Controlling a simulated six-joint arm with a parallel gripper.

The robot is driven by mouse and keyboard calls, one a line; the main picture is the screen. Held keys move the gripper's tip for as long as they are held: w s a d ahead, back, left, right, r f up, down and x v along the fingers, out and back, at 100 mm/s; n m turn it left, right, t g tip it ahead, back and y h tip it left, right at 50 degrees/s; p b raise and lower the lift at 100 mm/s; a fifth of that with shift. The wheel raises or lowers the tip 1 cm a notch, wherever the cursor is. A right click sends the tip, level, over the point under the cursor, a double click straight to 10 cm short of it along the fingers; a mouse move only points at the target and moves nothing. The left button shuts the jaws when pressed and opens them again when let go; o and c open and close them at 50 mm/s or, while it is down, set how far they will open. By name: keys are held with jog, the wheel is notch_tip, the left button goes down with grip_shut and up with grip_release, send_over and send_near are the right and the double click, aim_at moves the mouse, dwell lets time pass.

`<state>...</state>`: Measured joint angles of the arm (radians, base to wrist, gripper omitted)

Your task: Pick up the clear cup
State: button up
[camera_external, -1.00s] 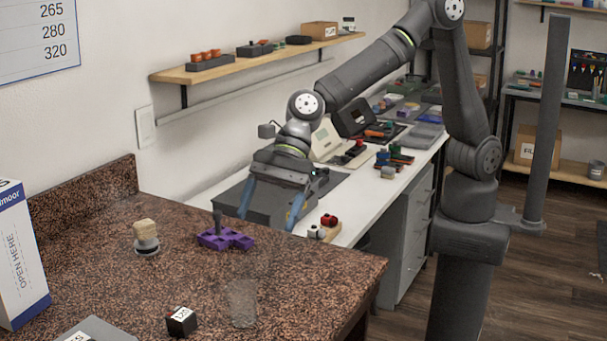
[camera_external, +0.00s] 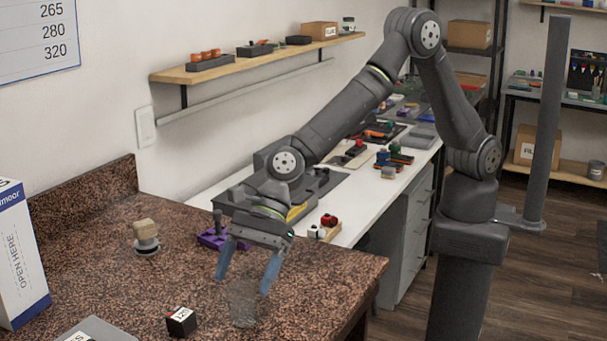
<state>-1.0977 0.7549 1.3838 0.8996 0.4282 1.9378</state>
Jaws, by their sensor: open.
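The clear cup (camera_external: 243,308) stands on the speckled brown countertop (camera_external: 330,287), near its front right part. It is see-through and hard to make out against the stone pattern. My gripper (camera_external: 241,286) is open, with its two blue fingers pointing down. In the picture the fingertips lie to the left and right of the cup's upper part. I cannot tell from this one view whether the fingers are around the cup or still behind or above it. Nothing is held.
A black cube (camera_external: 181,322) sits left of the cup. A purple holder (camera_external: 212,238) stands behind my gripper, partly hidden. A round pot with a tan block (camera_external: 146,237) is farther left. A tall white box (camera_external: 19,255) stands at the left edge.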

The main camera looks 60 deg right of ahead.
aim_at(235, 308)
jog(key=shift+s+x, duration=0.15)
jog(key=shift+x, duration=1.2)
jog(key=shift+s+x, duration=0.1)
jog(key=shift+x, duration=1.25)
jog(key=shift+d+f, duration=0.15)
jog(key=c, duration=1)
jog(key=shift+c, duration=0.2)
